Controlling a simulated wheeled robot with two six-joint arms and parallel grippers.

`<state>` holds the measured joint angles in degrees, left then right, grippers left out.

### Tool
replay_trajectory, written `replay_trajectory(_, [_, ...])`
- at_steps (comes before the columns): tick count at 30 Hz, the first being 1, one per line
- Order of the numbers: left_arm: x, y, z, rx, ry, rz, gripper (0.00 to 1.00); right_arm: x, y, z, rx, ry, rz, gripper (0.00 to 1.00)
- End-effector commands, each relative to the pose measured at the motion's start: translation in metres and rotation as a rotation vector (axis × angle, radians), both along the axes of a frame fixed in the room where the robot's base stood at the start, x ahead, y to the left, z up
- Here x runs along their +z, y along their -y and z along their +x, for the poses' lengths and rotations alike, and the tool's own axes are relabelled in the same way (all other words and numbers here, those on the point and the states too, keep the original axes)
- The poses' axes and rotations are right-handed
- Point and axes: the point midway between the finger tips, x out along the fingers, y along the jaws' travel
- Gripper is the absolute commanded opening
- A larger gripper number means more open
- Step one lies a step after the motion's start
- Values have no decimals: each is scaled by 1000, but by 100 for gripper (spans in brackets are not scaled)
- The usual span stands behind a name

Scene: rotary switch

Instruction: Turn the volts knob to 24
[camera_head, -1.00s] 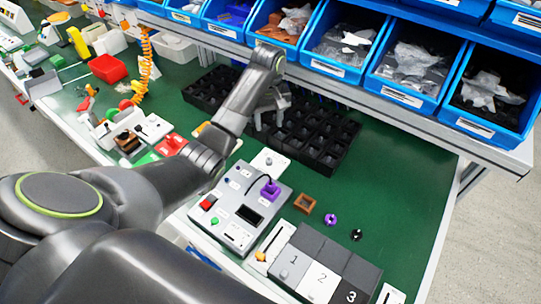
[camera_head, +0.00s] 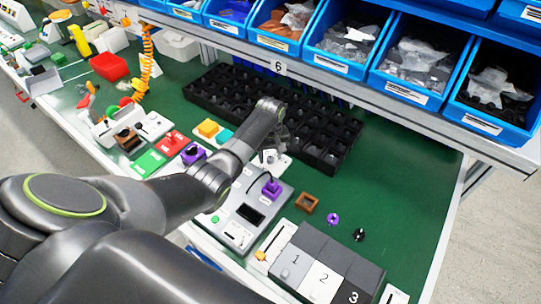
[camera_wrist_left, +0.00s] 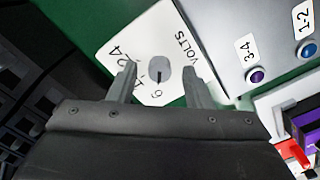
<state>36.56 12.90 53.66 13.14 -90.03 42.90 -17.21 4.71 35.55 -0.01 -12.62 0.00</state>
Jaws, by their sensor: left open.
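The volts knob (camera_wrist_left: 160,74) is a small grey round knob on a white card marked VOLTS (camera_wrist_left: 150,45) in the left wrist view. The card carries the numbers 24 and 9 and other marks that are hard to read. A dark pointer line on the knob points roughly toward the 9. My left gripper (camera_wrist_left: 158,69) is open, with one finger on each side of the knob; I cannot tell whether they touch it. In the head view my left gripper (camera_head: 269,156) is over the white card (camera_head: 285,164), mostly hiding it.
A grey control box (camera_head: 240,232) with a purple plug (camera_head: 271,188) stands right in front of the card. A black compartment tray (camera_head: 325,150) lies behind. A brown square ring (camera_head: 307,203) and numbered blocks (camera_head: 320,278) lie to the right. Blue bins (camera_head: 345,45) line the shelf.

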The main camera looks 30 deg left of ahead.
Motion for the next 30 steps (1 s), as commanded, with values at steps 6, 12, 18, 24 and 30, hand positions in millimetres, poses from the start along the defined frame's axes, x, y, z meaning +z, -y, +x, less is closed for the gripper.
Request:
replay_trajectory(6, [-5, 0, 0, 0, 1, 0, 45, 0, 0, 0, 0, 1, 0, 36])
replay_trajectory(12, [-4, 0, 0, 0, 1, -1, 39, 0, 0, 1, 0, 1, 0, 36])
replay_trajectory(18, [-4, 0, 0, 0, 1, -1, 12, 0, -1, 1, -1, 1, 2, 36])
replay_trajectory(24, [-4, 0, 0, -2, 1, -1, 0, 0, -3, 1, -1, 1, 4, 36])
replay_trajectory(30, [-3, 0, 0, -39, -1, -1, 0, 3, -4, 1, -1, 1, 4, 36])
